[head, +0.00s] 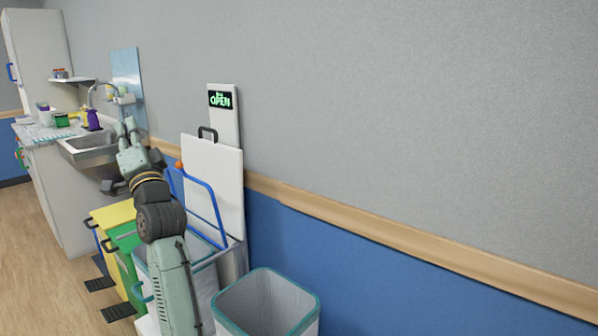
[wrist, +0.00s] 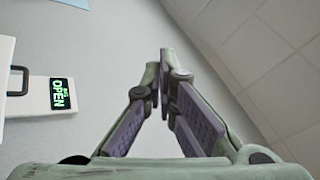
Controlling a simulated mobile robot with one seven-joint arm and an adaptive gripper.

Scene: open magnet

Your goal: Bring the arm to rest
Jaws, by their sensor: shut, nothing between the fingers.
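My arm reaches up from the bottom of the head view, and my gripper (head: 129,126) is in front of the sink area. It is pale green and points upward. In the wrist view my gripper (wrist: 163,72) has its fingers brought together at the tips with nothing between them. The sign reading OPEN (head: 221,99) is lit green on a white panel against the wall. It also shows in the wrist view (wrist: 62,94), to the left of the fingers and apart from them.
A sink (head: 92,146) and counter stand at the back left. A yellow bin (head: 113,214), a green bin (head: 126,240) and an open white bin (head: 266,302) line the wall near my arm. A white board (head: 214,180) stands behind them. The floor (head: 40,285) at left is clear.

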